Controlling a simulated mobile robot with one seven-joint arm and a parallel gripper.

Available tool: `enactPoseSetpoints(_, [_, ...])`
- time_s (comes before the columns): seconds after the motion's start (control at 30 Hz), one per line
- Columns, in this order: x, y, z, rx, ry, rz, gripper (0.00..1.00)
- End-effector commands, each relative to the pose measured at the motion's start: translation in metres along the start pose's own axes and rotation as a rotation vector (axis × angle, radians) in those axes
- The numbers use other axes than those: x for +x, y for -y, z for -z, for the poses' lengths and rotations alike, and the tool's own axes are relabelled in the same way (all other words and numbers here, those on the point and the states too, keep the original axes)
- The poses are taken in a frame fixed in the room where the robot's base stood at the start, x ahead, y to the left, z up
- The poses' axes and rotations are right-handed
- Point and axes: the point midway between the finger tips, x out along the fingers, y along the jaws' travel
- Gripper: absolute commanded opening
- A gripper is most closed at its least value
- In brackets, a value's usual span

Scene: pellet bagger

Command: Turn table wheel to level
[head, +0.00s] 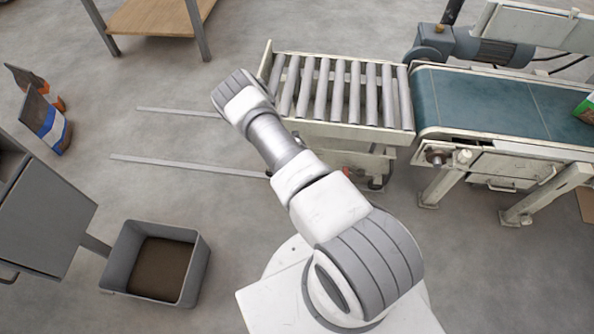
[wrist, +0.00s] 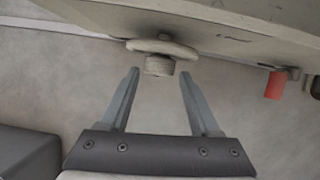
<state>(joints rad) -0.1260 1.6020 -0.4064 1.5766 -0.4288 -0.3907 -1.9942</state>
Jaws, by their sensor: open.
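In the wrist view a pale round wheel (wrist: 162,47) with a ridged knob (wrist: 159,66) sits at the lower edge of a cream metal frame. My gripper (wrist: 159,78) is open and empty. Its two fingers point at the wheel, with the knob centred between and just past the fingertips; I cannot tell whether they touch it. In the head view the roller table (head: 336,128) stands beyond my arm. My arm hides the gripper and most of the area below the table's front left corner there.
A belt conveyor (head: 500,105) adjoins the roller table on the right. A red part (wrist: 275,85) hangs right of the wheel. Two rails (head: 185,165) lie on the floor at left.

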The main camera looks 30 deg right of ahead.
Motion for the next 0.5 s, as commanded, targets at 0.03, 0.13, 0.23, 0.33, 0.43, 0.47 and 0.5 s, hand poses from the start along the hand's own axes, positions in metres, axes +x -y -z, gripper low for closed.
enactPoseSetpoints(0.03, [0.011, 0.001, 0.001, 0.002, 0.0, 0.0, 0.63])
enactPoseSetpoints(0.13, [0.021, 0.0, 0.001, 0.001, 0.0, 0.0, 0.63])
enactPoseSetpoints(0.23, [0.026, 0.0, 0.0, 0.001, 0.0, -0.001, 0.63])
enactPoseSetpoints(0.33, [0.028, 0.0, 0.0, 0.0, 0.0, 0.0, 0.63])
enactPoseSetpoints(0.43, [0.028, 0.0, 0.0, 0.0, 0.0, 0.0, 0.63])
enactPoseSetpoints(0.47, [0.028, 0.0, 0.0, 0.0, 0.0, 0.0, 0.63])
enactPoseSetpoints(0.5, [0.027, 0.0, 0.0, 0.0, 0.0, 0.0, 0.63])
